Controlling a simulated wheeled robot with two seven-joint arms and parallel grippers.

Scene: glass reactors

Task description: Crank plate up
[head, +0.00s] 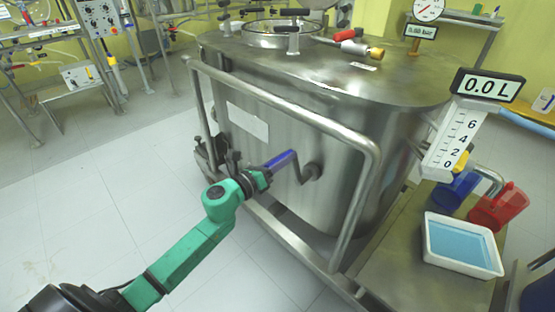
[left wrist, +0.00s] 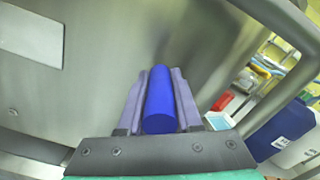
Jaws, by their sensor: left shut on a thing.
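My left gripper (head: 266,172) is shut on the blue handle, reaching in from the lower left. In the left wrist view the handle (left wrist: 160,100) lies lengthwise between the two fingers. The crank's metal arm does not show there. I cannot make out a separate plate in either view. My right gripper is not in view.
A steel guard rail (head: 285,112) frames the reactor's front near my left gripper. At the right, a white tray (head: 427,240) of blue liquid, a blue jug (head: 452,190) and a red jug (head: 499,208) stand on a steel platform (head: 400,262). The floor at left is clear.

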